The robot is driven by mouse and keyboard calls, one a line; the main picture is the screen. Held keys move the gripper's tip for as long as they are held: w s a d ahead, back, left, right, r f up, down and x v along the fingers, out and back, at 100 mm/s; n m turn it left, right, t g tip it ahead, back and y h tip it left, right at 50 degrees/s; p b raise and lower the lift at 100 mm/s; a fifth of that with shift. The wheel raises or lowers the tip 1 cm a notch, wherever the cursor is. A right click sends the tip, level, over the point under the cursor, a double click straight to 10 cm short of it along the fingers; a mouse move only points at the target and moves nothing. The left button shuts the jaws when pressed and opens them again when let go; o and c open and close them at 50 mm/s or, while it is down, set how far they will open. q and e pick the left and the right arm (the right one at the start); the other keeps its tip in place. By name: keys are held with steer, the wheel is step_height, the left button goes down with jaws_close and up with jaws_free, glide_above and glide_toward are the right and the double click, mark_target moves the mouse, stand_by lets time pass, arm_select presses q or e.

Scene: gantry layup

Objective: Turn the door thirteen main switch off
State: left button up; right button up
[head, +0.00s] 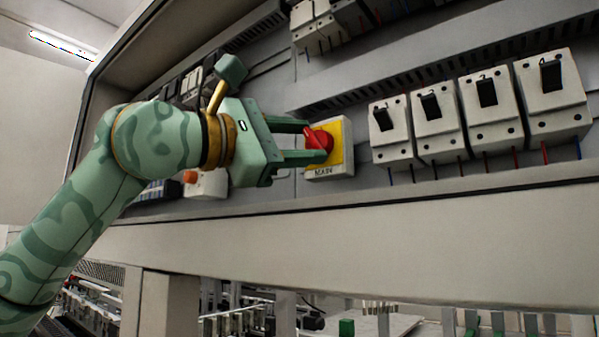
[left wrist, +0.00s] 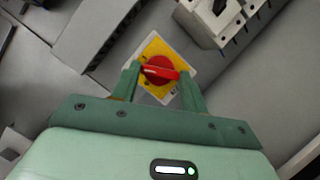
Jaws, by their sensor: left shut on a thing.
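The main switch is a red rotary knob (head: 318,138) on a yellow plate (head: 347,140) with a pale surround marked "MAIN", on the panel in the middle of the head view. My left gripper (head: 312,140) comes in from the left and is shut on the red knob. In the left wrist view the red knob (left wrist: 160,70) sits between the two green fingers (left wrist: 158,80), with the yellow plate (left wrist: 154,47) around it. The knob's handle lies roughly across from finger to finger there. My right gripper is not in view.
A row of several pale breakers (head: 438,121) with black toggles stands right of the switch. More breakers (head: 318,22) sit above. A white unit with an orange button (head: 190,177) is behind my left wrist. The cabinet's lower ledge (head: 400,203) runs below.

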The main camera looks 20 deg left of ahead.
arm_select(q)
steer(key=n+t+b, duration=0.1)
steer(key=n+b, duration=0.1)
steer(key=n, duration=0.1)
steer(key=n+t+y+b, duration=0.1)
steer(key=n+b, duration=0.2)
steer(key=f+n+t+y+b, duration=0.1)
steer(key=n+b, duration=0.2)
steer(key=shift+d+t, duration=0.3)
steer(key=shift+t, duration=0.1)
steer(key=n+y+b, duration=0.1)
steer(key=n, duration=0.1)
steer(key=n+t+y+b, duration=0.1)
steer(key=n, duration=0.1)
steer(key=shift+d+r+n+b, duration=0.1)
steer(key=shift+n+b, duration=0.3)
steer(key=shift+s+r+n+t+y+b, duration=0.15)
steer(key=shift+n+t+y+b, duration=0.25)
steer(key=shift+n+y, duration=0.55)
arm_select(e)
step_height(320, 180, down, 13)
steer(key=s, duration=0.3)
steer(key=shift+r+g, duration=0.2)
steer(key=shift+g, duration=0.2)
arm_select(q)
steer(key=shift+n+h, duration=0.35)
steer(key=shift+n, duration=0.2)
steer(key=o, duration=1)
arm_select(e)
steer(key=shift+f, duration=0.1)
